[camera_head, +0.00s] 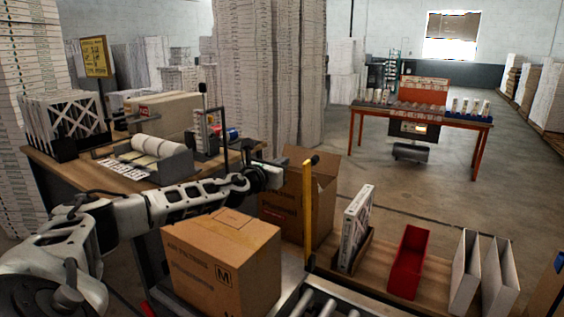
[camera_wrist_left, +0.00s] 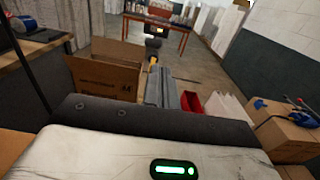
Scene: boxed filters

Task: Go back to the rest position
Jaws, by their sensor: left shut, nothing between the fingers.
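My left arm comes in from the left in the head view. Its gripper (camera_head: 272,174) is at the arm's far end, above and behind the closed carton marked M and in front of the open carton (camera_head: 292,212). In the left wrist view the gripper's grey fingers (camera_wrist_left: 168,90) are together, with nothing between them. The open carton (camera_wrist_left: 105,78) stands to their left there. The closed carton (camera_head: 222,262) sits below my forearm. My right gripper is in neither view.
A yellow post (camera_head: 309,215) rises close by the gripper. A red bin (camera_head: 408,262), a boxed filter (camera_head: 355,228) and white panels (camera_head: 466,270) stand at right. A packing table (camera_head: 70,172) is behind my arm; an orange-legged table (camera_head: 425,117) is farther back. Open floor lies between.

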